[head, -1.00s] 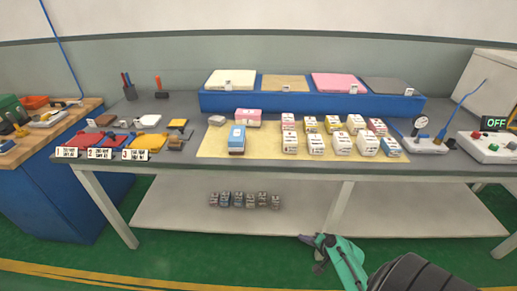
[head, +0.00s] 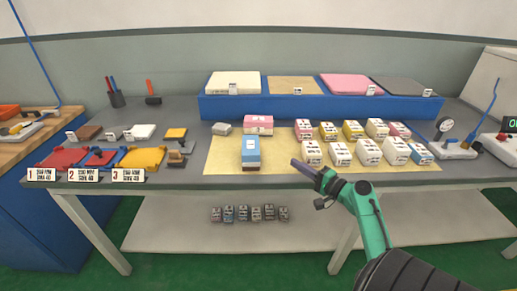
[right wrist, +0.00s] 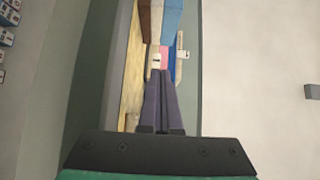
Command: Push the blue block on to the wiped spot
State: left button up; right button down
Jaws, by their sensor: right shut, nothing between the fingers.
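The blue block (head: 250,149), with a pale band and a brown bottom layer, sits upright on the tan mat (head: 223,160), in front of a pink block (head: 259,121). My right gripper (head: 297,163) is shut and empty, to the right of the blue block and apart from it, over the mat's front part. In the right wrist view the closed fingers (right wrist: 160,76) point toward the blue block (right wrist: 173,18) at the top of the picture. I cannot make out the wiped spot. My left gripper is not in view.
Several white-sided labelled blocks (head: 340,154) stand on the mat to the right of my gripper. A blue rack (head: 300,107) with coloured slabs runs along the back. Red and yellow trays (head: 143,158) lie at the left. A small grey block (head: 221,128) sits by the mat's back-left corner.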

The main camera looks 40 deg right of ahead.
jog(key=shift+w+a+r+p, duration=0.2)
jog(key=shift+w+r+p, duration=0.25)
jog(key=shift+w+r, duration=0.35)
jog(key=shift+w+a+f, duration=0.1)
jog(key=shift+w+f, duration=0.05)
jog(key=shift+w, duration=0.45)
jog(key=shift+w+f, duration=0.1)
jog(key=shift+w, duration=0.5)
jog(key=w, duration=0.3)
jog(key=w+p, duration=0.1)
jog(key=shift+w+a+f, duration=0.15)
jog(key=shift+a+f, duration=0.05)
jog(key=shift+f, duration=0.05)
jog(key=shift+w+a+p, duration=0.8)
jog(key=shift+a, duration=0.25)
jog(key=shift+w+a, duration=0.15)
jog(key=shift+a, duration=0.2)
jog(key=shift+w+a, duration=0.1)
jog(key=shift+a, duration=0.05)
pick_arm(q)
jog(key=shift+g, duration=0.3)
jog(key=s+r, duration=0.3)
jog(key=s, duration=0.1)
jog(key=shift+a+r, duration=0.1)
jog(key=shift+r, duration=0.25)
pick_arm(e)
jog(key=shift+f, duration=0.15)
